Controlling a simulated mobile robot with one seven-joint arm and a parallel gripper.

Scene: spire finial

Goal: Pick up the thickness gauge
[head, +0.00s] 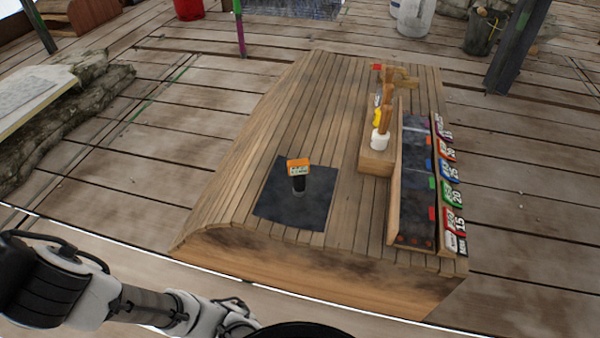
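The thickness gauge (299,170) appears to be the small device with an orange-topped head and a dark lower body. It stands upright on a dark square mat (269,202) on the curved wooden bench, left of the middle of its top. My arm comes in from the lower left of the head view, below the bench's front edge. Its end runs toward the bottom edge near the middle. I cannot see the gripper's fingertips there, and nothing of my arm touches the gauge.
The wooden bench (315,110) has clear slats around the mat. On its right stand a wooden holder (376,160) with upright tools and a sloped tray (393,215) with coloured, numbered tags. Poles and buckets stand behind.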

